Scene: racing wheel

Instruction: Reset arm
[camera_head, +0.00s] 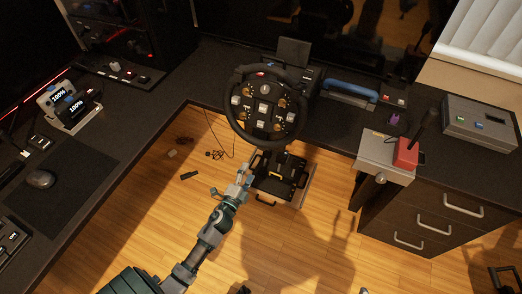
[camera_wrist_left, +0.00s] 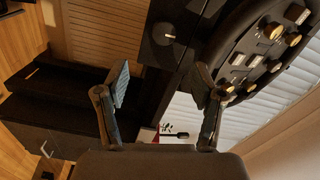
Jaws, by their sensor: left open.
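My left arm (camera_head: 205,240) reaches up from the bottom of the head view. My left gripper (camera_head: 238,181) is just below the rim of the black racing wheel (camera_head: 263,106), over the floor side of the desk. In the left wrist view my left gripper (camera_wrist_left: 162,82) has its two fingers spread apart with nothing between them. Part of the racing wheel (camera_wrist_left: 262,62), with its buttons, shows at the upper right of that view, beyond the right finger. Whether the gripper touches the wheel I cannot tell. My right gripper does not show clearly in either view.
A pedal unit (camera_head: 280,175) stands below the wheel. At right, a red-based lever (camera_head: 406,152) sits on a grey side plate (camera_head: 383,150), by a drawer cabinet (camera_head: 420,215). A grey button box (camera_head: 480,122) is at far right. A mouse (camera_head: 40,179) is at left.

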